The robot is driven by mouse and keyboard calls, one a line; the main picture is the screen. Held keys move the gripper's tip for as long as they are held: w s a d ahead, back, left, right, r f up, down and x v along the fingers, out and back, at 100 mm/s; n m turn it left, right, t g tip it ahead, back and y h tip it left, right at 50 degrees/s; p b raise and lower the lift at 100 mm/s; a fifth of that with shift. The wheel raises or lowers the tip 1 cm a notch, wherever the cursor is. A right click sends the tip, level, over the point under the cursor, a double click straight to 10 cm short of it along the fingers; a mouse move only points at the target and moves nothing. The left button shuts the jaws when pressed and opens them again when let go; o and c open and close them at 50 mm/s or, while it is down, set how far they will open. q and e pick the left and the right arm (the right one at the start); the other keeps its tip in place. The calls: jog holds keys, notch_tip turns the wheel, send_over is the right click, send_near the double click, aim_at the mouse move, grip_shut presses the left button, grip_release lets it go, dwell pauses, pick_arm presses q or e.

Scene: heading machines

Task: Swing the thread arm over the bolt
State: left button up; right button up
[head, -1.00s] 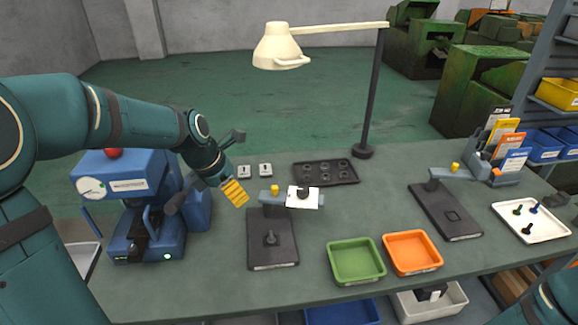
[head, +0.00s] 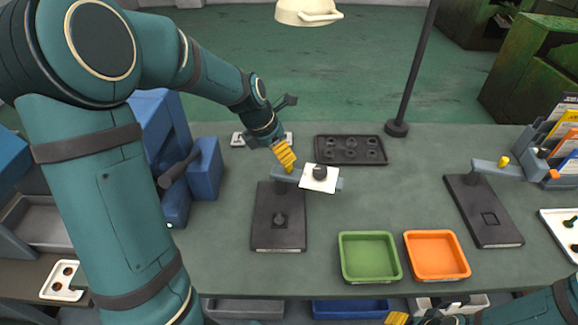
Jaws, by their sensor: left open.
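A second fixture (head: 497,235) with a square recess stands at right, its own arm (head: 510,170) at the back. A green tray (head: 343,262) and an orange tray (head: 408,262) lie at the front. A dark tray (head: 379,158) and a lamp pole (head: 415,70) stand behind.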

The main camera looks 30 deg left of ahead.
aim_at(307, 174)
pick_arm(q)
jog(key=b+x, duration=0.1)
jog(key=x, duration=0.5)
jog(key=shift+w+f, duration=0.15)
jog(key=shift+f, duration=0.05)
grip_shut()
